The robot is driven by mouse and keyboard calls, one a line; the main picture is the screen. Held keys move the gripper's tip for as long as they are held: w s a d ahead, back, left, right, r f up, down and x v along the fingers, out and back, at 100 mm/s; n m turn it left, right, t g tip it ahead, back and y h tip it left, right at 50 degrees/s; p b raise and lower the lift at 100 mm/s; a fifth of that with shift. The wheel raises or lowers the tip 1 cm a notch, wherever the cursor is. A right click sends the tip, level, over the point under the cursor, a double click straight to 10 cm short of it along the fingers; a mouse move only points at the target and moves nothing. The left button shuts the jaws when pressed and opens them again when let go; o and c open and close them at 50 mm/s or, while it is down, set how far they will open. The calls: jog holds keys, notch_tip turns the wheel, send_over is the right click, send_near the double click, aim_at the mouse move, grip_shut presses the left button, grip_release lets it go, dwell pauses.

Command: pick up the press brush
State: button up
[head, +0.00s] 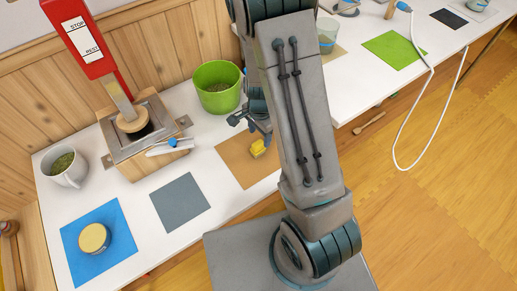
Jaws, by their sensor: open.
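A small yellow block-like thing (258,147) lies on the tan mat (235,160) on the white table. It may be the press brush, but its bristles or handle cannot be made out. My gripper (250,126) is open and empty, just behind and above the yellow thing in the picture, apart from it as far as I can tell. My arm hides part of the gripper and the right side of the mat. A white piece with a blue end (168,146) sits at the front of the wooden press (140,128); what it is cannot be told.
A white mug (65,168) and a round tin (94,238) on a blue mat (118,254) stand left. The grey mat (180,203) is bare. A wooden spoon-like thing (370,123) lies low, right of my arm.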

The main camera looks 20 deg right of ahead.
aim_at(258, 143)
jog(key=f, duration=0.5)
jog(key=f+b, duration=0.1)
jog(key=f, duration=0.1)
jog(key=shift+s+a+f, duration=0.1)
jog(key=shift+a+f, duration=0.05)
jog(key=shift+a, duration=0.15)
jog(key=shift+c, duration=0.3)
jog(key=c, duration=1.1)
